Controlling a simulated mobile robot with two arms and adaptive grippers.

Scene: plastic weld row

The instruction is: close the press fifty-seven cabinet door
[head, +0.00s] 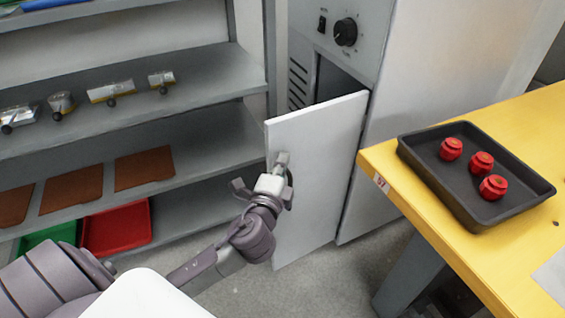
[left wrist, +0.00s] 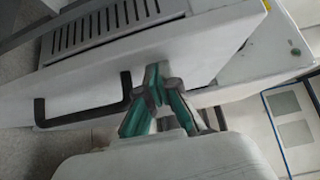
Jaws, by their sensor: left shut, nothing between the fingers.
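The white cabinet door (head: 318,170) stands partly open in the head view, swung out from the grey press cabinet (head: 400,70). A dark gap shows behind its top edge. My left gripper (head: 282,165) is in front of the door's outer face, near its free left edge, shut and empty. In the left wrist view the left gripper's fingertips (left wrist: 158,75) are at the door (left wrist: 100,80); I cannot tell if they touch it. A black bar handle (left wrist: 85,118) lies beside the fingers there. My right gripper is not in view.
Grey shelves (head: 130,110) with metal parts, brown sheets and red and green trays stand on the left. A yellow table (head: 540,130) with a black tray (head: 465,205) of red parts stands on the right. Floor (head: 310,290) is clear below the door.

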